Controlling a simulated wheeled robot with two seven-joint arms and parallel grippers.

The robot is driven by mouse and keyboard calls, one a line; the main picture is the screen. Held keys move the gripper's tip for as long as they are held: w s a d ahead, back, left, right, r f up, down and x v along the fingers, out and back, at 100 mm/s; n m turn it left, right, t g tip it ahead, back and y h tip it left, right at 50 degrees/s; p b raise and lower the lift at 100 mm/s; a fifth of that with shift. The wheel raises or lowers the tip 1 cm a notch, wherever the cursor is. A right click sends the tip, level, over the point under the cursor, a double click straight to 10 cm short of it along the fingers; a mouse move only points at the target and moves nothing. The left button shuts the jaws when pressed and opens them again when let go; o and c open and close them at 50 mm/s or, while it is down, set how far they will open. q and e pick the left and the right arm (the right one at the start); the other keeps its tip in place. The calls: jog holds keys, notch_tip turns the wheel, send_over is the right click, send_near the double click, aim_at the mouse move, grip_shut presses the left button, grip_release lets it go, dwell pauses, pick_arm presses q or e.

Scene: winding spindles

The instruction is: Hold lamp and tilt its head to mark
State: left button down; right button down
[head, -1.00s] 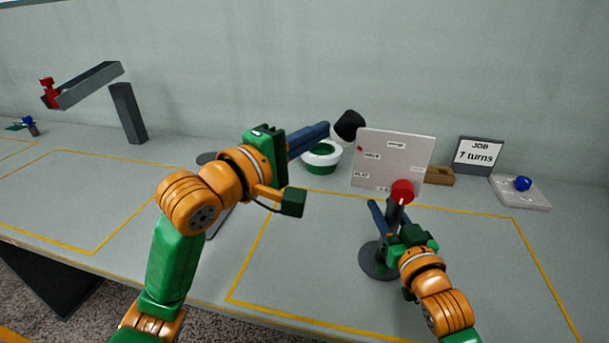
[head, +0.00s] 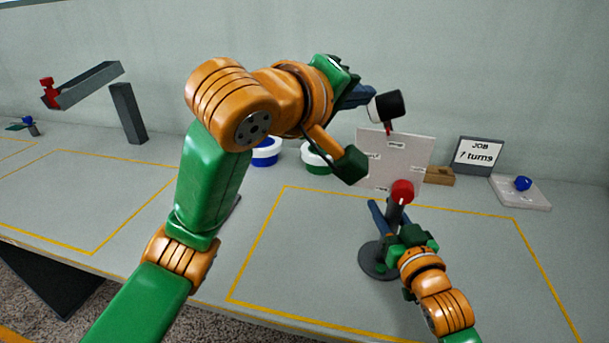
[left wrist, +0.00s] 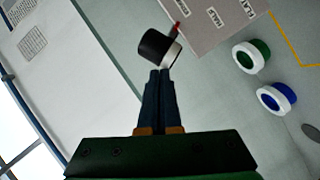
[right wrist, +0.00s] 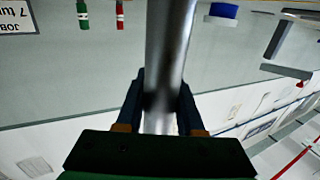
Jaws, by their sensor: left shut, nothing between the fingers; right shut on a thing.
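The lamp's dark round base (head: 370,262) stands on the table, with a red ball (head: 402,190) atop its post. My right gripper (head: 389,220) is shut on the post; the right wrist view shows the grey metal post (right wrist: 170,35) between its fingers. The lamp head (head: 388,105), black and white with a red pointer, is raised before the top of the pale marked board (head: 405,165). My left gripper (head: 370,93) is shut and empty, its tips at the head (left wrist: 158,48); contact is unclear. Board labels include FLAT and HALF. Any link from head to post is not visible.
Green (head: 316,158) and blue (head: 265,152) white-rimmed round things stand behind my left arm. A job sign (head: 477,156), a brown block (head: 439,176) and a pad with a blue ball (head: 522,183) are at the right.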

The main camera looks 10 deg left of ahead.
dwell(0.5)
pick_arm(q)
jog(key=w+a+r+v, duration=0.1)
jog(key=a+v, duration=0.1)
jog(key=v, duration=1.1)
jog(key=w+d+f+m+g+h, duration=0.1)
jog(key=w+d+f+g+h, duration=0.2)
jog(key=f+h, duration=0.45)
jog(key=w+a+f+n+t+h, duration=0.2)
jog(key=w+a+f+n+t, duration=0.15)
jog(key=a+n, duration=0.35)
jog(key=w+d+r+m, duration=0.1)
jog(key=w+d+r, duration=0.2)
jog(key=d, duration=0.7)
jog(key=w, duration=0.2)
jog(key=shift+w+r, duration=0.2)
jog(key=shift+w, duration=0.2)
jog(key=shift+y, duration=0.25)
